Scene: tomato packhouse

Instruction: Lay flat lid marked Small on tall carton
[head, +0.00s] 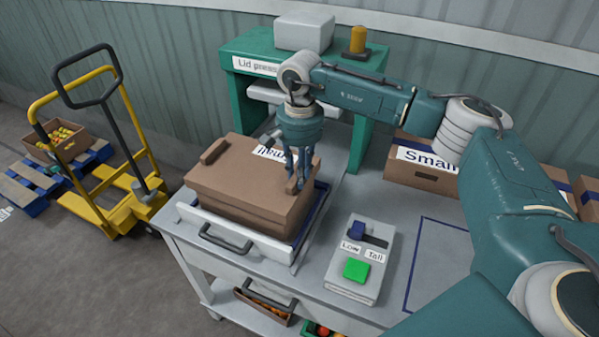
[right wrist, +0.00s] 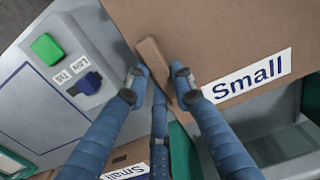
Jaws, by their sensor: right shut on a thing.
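The flat brown cardboard lid (head: 235,165) has a raised bar near each of two opposite ends and a white label reading Small (right wrist: 250,80). In the head view it lies over the brown tall carton (head: 232,208) on the bench, roughly lined up with it; I cannot tell whether a small gap is left between them. My right gripper (head: 300,183) is shut on the lid's right-hand bar, with fingers on both sides of the bar in the right wrist view (right wrist: 158,75). It partly hides the label in the head view. My left gripper is not in view.
The carton stands in a white tray (head: 232,248) on the bench. Right of it is a control box (head: 350,285) with a green button and a Low/Tall switch. Behind stands the green lid press (head: 240,100). A Small-marked box (head: 425,180) stands at the back right.

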